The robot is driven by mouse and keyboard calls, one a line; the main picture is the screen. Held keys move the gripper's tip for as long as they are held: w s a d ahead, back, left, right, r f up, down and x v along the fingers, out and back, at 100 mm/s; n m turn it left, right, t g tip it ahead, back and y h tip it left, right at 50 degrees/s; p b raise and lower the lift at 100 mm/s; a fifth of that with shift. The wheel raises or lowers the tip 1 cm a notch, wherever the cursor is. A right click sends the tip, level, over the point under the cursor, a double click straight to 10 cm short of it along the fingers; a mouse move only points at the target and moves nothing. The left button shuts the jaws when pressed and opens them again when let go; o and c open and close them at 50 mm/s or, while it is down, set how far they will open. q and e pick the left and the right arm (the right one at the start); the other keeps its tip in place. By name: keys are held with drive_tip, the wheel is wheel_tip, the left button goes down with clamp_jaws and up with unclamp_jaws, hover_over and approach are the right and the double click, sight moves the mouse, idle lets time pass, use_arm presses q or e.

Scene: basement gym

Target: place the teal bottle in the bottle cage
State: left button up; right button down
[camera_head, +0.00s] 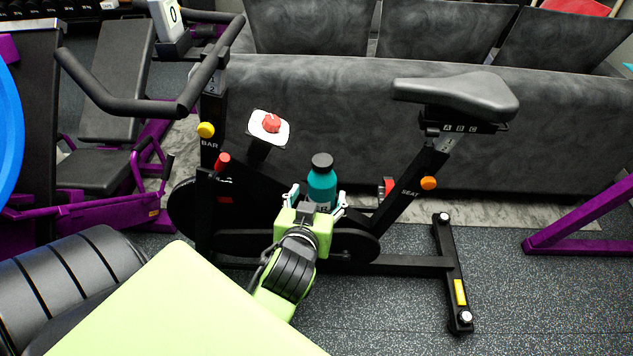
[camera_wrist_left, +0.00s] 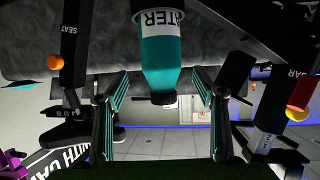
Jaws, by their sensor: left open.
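The teal bottle (camera_head: 322,185) with a black cap stands upright at the middle of the exercise bike's frame in the head view. My left gripper (camera_head: 317,197) is open, with one finger on each side of the bottle. In the left wrist view, which is upside down, the teal bottle (camera_wrist_left: 160,62) hangs cap-down between the spread fingers of my left gripper (camera_wrist_left: 160,85), with gaps on both sides. A dark piece crosses the bottle's white label near its base there. I cannot clearly make out the bottle cage; my gripper hides the bottle's lower part in the head view. My right gripper is not in view.
The black exercise bike has a saddle (camera_head: 455,95), handlebars (camera_head: 135,100) and a yellow knob (camera_head: 206,130). A red-topped white pad (camera_head: 268,128) is left of the bottle. A grey sofa (camera_head: 330,95) stands behind. Purple gym gear (camera_head: 90,220) is at left.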

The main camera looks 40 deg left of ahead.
use_arm(q)
drive_tip(key=s+d+f+m+g+h, duration=0.2)
drive_tip(key=d+f, duration=0.1)
drive_tip(key=f, duration=0.5)
drive_tip(key=s+d+f+m+g+h, duration=0.1)
drive_tip(key=s+d+f+g, duration=0.15)
drive_tip(key=f, duration=0.55)
drive_tip(key=s+d+f+m+g+h, duration=0.1)
drive_tip(key=s+d+f+m+g, duration=0.1)
drive_tip(key=s+f, duration=0.4)
drive_tip(key=s+d+f+m+g+h, duration=0.1)
drive_tip(key=s+f+m+g, duration=0.1)
drive_tip(key=s+f, duration=0.5)
drive_tip(key=shift+d+f+g+h, duration=0.4)
drive_tip(key=shift+f+g, duration=0.05)
drive_tip(key=shift+f, duration=0.3)
drive_tip(key=shift+s+p, duration=0.15)
drive_tip(key=shift+p, duration=0.15)
